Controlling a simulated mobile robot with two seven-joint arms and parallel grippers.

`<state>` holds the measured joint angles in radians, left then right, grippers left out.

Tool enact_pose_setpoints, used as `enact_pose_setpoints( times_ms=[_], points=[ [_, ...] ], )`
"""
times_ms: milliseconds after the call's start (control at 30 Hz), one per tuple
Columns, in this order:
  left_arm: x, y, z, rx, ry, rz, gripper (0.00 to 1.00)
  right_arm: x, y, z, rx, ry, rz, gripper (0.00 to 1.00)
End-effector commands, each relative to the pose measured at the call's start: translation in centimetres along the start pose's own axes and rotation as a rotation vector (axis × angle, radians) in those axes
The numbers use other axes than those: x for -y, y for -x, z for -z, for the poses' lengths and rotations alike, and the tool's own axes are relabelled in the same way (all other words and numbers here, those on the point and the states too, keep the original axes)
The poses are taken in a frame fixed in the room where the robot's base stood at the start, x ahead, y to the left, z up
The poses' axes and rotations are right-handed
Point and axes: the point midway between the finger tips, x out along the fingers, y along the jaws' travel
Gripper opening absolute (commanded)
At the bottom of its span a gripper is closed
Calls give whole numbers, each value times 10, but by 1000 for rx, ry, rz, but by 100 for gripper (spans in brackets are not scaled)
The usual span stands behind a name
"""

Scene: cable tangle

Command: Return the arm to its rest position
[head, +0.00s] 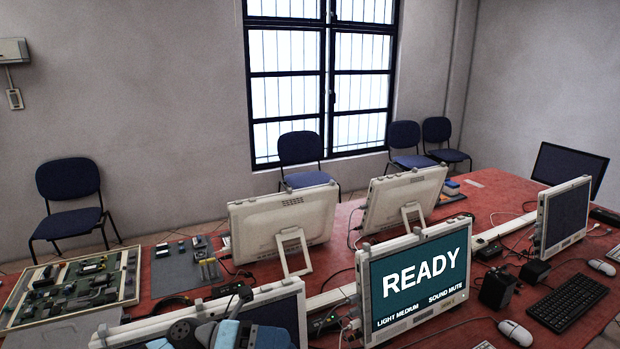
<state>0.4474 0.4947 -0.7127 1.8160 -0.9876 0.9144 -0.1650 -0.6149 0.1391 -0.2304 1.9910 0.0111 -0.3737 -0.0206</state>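No gripper fingers show in the head view. A blue and grey rounded part, probably of my own arm, rises from the bottom edge left of centre, in front of a cream-framed screen (291,306). Which arm it belongs to I cannot tell. A cream-framed monitor (414,282) reads "READY", "LIGHT MEDIUM" and "SOUND MUTE". It stands upright on the red table (497,199). Dark cables (335,321) run between the screens. Whether they are tangled is too small to tell.
Two cream monitors (281,222) (403,199) show their backs. At right are a cream monitor (566,216), black screen (570,167), keyboard (567,301) and mouse (515,333). A circuit board tray (75,286) and grey mat (178,269) lie left. Blue chairs (69,179) stand behind.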

Motion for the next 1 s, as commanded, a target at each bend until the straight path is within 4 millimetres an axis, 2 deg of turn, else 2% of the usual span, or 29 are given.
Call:
enact_pose_setpoints(
  times_ms=[67,167,333,433,567,700,800,900,1000],
  points=[
    [2,-2,4,163,139,96,68,0,4,6,0,0,-1,0],
    [-3,5,5,377,320,195,68,0,7,10,0,-1,-1,0],
    [-30,36,19,740,664,320,68,0,12,17,0,-2,-2,0],
    [-56,61,41,952,881,366,68,0,15,22,0,-2,-2,0],
    [-92,94,89,1220,1178,401,68,0,19,28,0,-2,-3,0],
    [-126,123,159,1482,1493,410,68,0,23,33,-1,-2,-4,0],
    [-140,136,209,1625,1676,402,68,0,24,36,-1,-2,-4,0],
    [-147,143,245,1717,1803,392,68,0,26,37,-1,-2,-4,0],
    [-150,146,265,1765,1872,385,68,0,26,38,0,-2,-4,0]
  ],
)
